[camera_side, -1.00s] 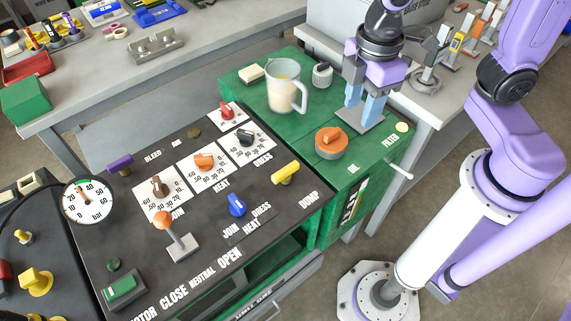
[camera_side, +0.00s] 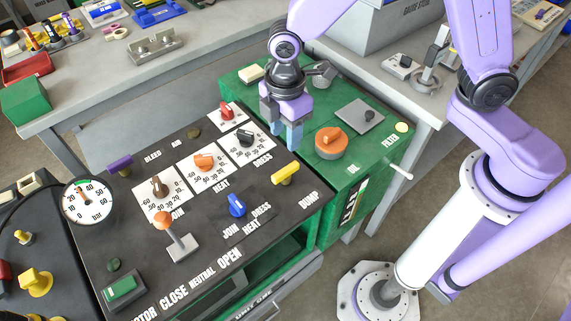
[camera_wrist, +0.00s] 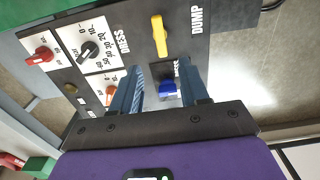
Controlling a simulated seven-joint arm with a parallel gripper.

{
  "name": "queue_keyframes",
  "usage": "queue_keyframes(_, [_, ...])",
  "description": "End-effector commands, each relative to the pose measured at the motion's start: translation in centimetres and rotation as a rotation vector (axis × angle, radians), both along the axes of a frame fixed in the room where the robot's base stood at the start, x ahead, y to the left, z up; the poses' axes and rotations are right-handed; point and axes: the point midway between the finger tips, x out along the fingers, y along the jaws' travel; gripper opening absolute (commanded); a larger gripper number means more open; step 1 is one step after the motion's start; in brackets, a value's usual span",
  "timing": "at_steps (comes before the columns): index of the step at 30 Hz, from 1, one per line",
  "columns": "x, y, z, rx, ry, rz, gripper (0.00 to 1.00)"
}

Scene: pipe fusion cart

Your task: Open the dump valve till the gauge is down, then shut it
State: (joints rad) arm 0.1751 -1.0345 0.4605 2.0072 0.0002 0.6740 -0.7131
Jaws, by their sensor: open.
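The dump valve's yellow handle (camera_side: 285,174) is on the dark panel near the DUMP label. It also shows in the wrist view (camera_wrist: 159,36), ahead of my fingers. The round white gauge (camera_side: 88,200) is at the panel's left end; its needle points to the upper left, roughly near 20, but is too small to read exactly. My gripper (camera_side: 287,136) is open and empty, above the panel's back right, behind and above the yellow handle and apart from it. In the wrist view, its two blue fingers (camera_wrist: 160,70) are spread.
A blue knob (camera_side: 237,205), an orange-topped lever (camera_side: 165,222) and dial knobs such as the black one (camera_side: 245,138) stand close by on the panel. On the green cabinet are an orange oil cap (camera_side: 331,141) and a grey plate (camera_side: 360,117). A jug there is hidden by my gripper.

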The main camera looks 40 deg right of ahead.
Motion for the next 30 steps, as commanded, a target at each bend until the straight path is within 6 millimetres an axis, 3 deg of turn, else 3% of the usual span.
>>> queue_keyframes(15, [-0.1, -0.1, -9.0, -0.003, 0.003, -0.001, 0.45])
queue_keyframes(21, [-0.1, 0.0, -11.0, -0.001, 0.002, 0.000, 0.45])
queue_keyframes(30, [0.0, 0.0, -11.8, 0.001, 0.000, -0.001, 0.45])
